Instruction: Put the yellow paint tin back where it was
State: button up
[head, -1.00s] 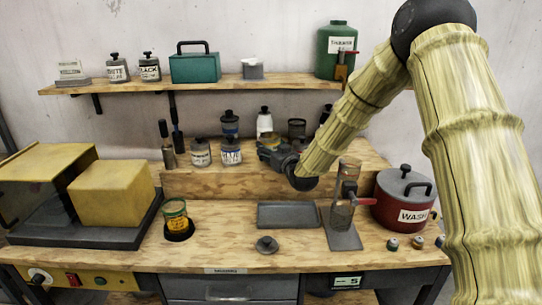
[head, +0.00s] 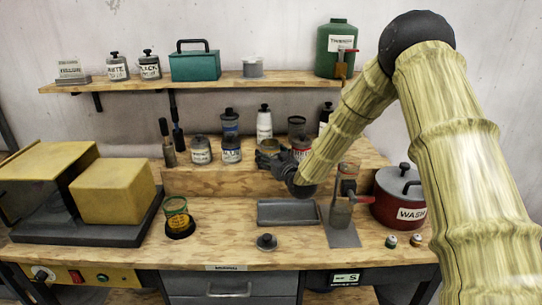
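Several other tins, including a blue-labelled one (head: 231,150), stand on the step.
A grey tray (head: 287,213) and a metal stand with a red handle (head: 341,215) are mid-bench. A red wash pot (head: 400,200) is at right. A yellow box (head: 113,192) is at left. A wall shelf (head: 215,84) hangs above. Bare wood surrounds the loose lid.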

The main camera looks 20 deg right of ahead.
dwell(0.3)
jog(key=shift+r, duration=0.25)
jog(key=s+d+b, duration=0.1)
jog(key=s+b, duration=0.1)
jog(key=s, duration=1)
jog(key=shift+d+r+b, duration=0.2)
jog(key=shift+d+b, duration=0.1)
jog(key=shift+b, duration=0.1)
